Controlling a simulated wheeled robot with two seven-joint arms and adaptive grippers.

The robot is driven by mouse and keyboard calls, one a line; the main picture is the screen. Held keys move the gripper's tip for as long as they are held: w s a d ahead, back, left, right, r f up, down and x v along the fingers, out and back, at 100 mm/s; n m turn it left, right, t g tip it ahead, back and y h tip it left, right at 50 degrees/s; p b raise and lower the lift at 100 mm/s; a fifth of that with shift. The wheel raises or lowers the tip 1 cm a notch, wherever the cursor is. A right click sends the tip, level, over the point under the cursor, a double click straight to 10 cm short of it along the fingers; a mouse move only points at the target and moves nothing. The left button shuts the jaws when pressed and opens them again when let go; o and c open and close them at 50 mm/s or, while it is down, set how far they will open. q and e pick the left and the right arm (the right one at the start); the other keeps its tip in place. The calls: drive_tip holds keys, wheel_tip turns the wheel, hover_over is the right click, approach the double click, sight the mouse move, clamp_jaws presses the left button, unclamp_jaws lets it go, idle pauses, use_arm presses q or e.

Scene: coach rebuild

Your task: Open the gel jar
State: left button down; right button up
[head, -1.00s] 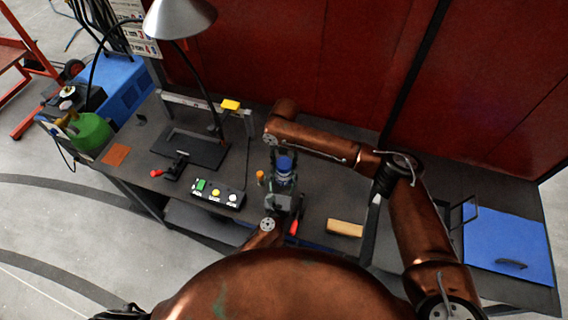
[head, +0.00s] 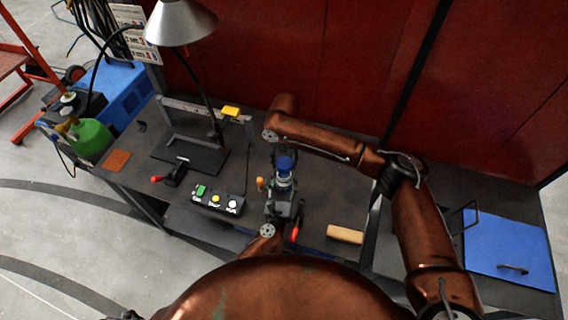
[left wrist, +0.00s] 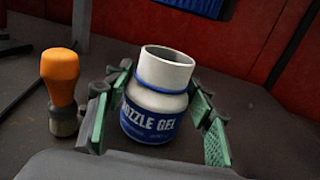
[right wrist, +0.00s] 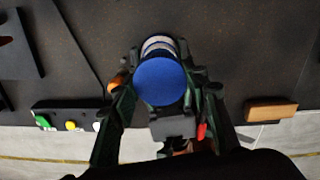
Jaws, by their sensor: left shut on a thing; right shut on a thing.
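The gel jar (left wrist: 150,118) is white with a blue label and stands upright in the left wrist view. Its pale neck (left wrist: 167,68) is bare, with no lid on it. My left gripper (left wrist: 158,112) is shut on the jar, one finger on each side. The blue lid (right wrist: 160,82) is seen from above in the right wrist view, between the fingers of my right gripper (right wrist: 160,70), which is shut on it. In the head view the lid (head: 285,162) is just over the jar (head: 284,181); the gap between them is hard to judge.
An orange-handled brush (left wrist: 60,80) stands close beside the jar. A button box (head: 217,201), a red-handled tool (head: 295,234) and a wooden block (head: 345,234) lie on the bench around my grippers. A lamp (head: 180,22) rises at the back left. A blue panel (head: 508,240) lies right.

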use_arm(q)
drive_tip(key=c, duration=0.8)
unclamp_jaws()
